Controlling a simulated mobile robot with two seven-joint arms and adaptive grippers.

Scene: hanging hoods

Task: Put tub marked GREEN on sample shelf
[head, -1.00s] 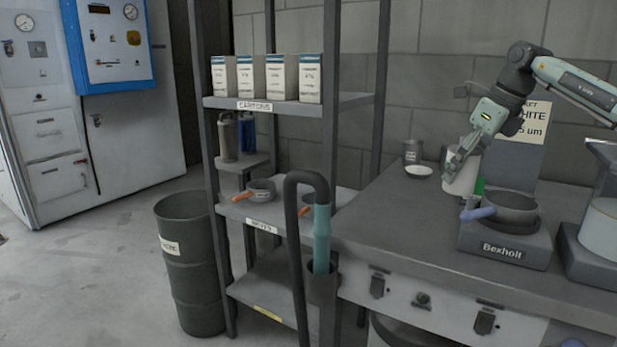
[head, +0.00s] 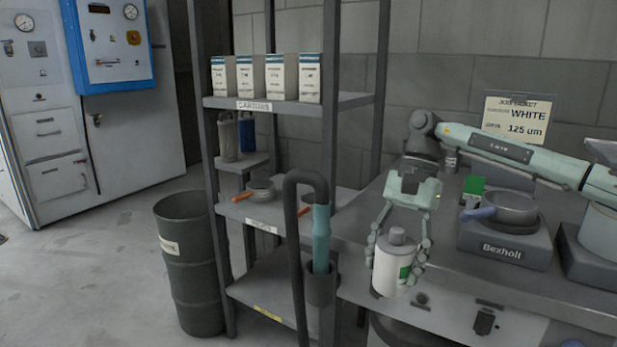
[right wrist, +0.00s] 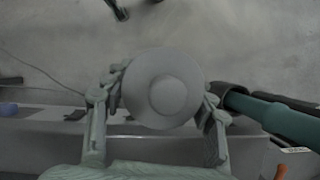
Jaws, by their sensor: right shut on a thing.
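A white tub (head: 390,272) with a grey lid and a green patch on its label is held upright by my right gripper (head: 398,250). In the head view it hangs in front of the bench's front edge. In the right wrist view the round grey lid (right wrist: 162,88) sits between the two fingers, which press on it from both sides. The shelf rack (head: 275,208) stands to the left of the tub, with boards at several heights. No board that I can read is labelled as the sample shelf.
A hooked black pipe with a teal sleeve (head: 321,240) stands between the rack and the tub. Cartons (head: 280,78) fill the upper board; pans (head: 261,190) sit on the middle one. A Bexholt device (head: 505,245) and a card (head: 518,118) reading WHITE are on the bench. A drum (head: 190,265) stands left.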

